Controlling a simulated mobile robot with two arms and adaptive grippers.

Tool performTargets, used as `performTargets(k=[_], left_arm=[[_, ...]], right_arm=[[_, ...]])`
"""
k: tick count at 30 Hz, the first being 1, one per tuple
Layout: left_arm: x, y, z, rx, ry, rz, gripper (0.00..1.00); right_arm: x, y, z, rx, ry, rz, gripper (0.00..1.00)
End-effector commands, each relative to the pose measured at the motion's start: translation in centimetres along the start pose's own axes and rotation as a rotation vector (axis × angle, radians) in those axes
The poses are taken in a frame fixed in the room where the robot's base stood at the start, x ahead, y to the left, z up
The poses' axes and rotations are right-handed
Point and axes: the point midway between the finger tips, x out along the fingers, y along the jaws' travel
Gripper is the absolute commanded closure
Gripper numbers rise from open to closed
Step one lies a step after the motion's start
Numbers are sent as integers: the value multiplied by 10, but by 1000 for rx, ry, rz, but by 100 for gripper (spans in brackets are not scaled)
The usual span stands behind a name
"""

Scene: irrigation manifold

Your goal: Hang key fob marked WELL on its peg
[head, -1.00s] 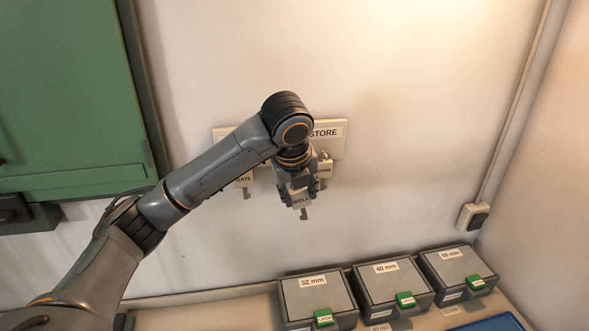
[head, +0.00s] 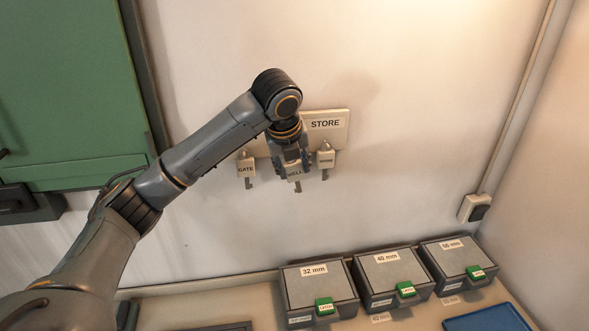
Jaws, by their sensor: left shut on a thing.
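The key fob marked WELL (head: 295,173) is a pale tag with a grey key hanging below it. My left gripper (head: 292,164) points down in front of the key board and is shut on this fob. The key board (head: 337,133) is a pale wall plate with the label STORE at its right end. My arm and gripper cover its middle, so the peg behind the fob is hidden. I cannot tell whether the fob touches a peg. My right gripper is not in view.
A fob marked GATE (head: 246,170) hangs left of my gripper, and another fob (head: 326,159) hangs close on its right. A green cabinet (head: 70,90) is at the left. Boxes marked 32 mm (head: 335,281), 40 mm (head: 383,258) and another size stand on the counter below.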

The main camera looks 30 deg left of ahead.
Motion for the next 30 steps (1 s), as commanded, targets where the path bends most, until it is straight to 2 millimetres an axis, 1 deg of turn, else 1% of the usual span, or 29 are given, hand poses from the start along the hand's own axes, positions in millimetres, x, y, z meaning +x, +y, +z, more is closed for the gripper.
performTargets(k=[19,30], left_arm=[[17,0,35,-1,0,0,86],[25,1,44,1,0,0,86]], right_arm=[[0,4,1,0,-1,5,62],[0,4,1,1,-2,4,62]])
